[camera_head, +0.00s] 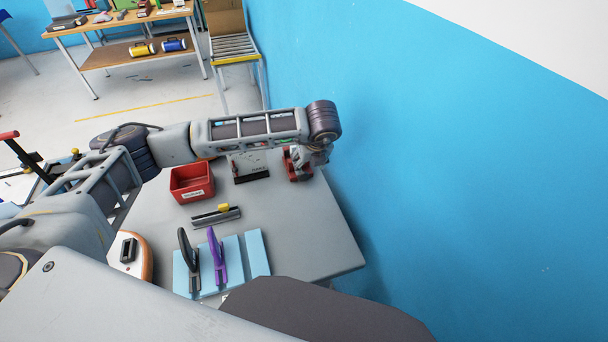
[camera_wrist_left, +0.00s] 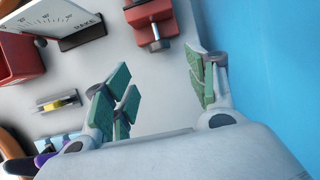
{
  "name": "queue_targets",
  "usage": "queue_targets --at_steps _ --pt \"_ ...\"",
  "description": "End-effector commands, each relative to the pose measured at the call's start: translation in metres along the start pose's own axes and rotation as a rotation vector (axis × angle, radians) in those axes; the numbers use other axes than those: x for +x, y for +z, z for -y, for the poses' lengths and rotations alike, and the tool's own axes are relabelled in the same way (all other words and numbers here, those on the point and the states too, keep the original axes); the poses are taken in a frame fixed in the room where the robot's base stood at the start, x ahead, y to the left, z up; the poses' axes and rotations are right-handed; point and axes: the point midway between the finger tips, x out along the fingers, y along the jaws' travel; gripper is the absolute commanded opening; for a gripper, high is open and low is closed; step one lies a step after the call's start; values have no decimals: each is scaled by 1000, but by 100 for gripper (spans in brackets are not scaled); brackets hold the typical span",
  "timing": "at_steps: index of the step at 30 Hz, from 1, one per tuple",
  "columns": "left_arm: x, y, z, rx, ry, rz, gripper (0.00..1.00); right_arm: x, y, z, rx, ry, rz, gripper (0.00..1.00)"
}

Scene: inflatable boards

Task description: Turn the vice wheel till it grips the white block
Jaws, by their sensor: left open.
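The red vice (camera_head: 297,165) stands on the grey table near its right edge, partly hidden by my left wrist in the head view. In the left wrist view the vice (camera_wrist_left: 149,12) is at the top, cut off by the frame, with a grey metal screw part (camera_wrist_left: 155,44) facing my gripper. I cannot make out the wheel clearly, and no white block shows in the vice. My left gripper (camera_wrist_left: 163,88) is open, its green-padded fingers wide apart with nothing between them. It is apart from the vice; in the head view its fingers are mostly hidden. My right gripper is not in view.
A white scale plate (camera_wrist_left: 60,14) marked RAKE stands left of the vice. A red bin (camera_head: 192,182), a grey tool with a yellow knob (camera_head: 216,215) and light blue strips (camera_head: 257,252) lie further left and nearer. The blue wall (camera_head: 450,170) is close on the right.

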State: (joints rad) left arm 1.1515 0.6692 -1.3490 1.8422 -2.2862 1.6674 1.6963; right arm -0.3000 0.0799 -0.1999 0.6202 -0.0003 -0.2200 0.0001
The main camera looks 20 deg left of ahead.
Motion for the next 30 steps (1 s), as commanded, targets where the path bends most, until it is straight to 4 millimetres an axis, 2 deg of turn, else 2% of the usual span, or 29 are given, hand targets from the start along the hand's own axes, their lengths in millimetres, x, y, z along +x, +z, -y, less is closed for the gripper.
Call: queue_targets --at_steps 21,30 --pt "91 0 -1 0 3 -1 57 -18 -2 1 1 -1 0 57" --pt "116 0 -1 0 2 0 57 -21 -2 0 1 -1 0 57"
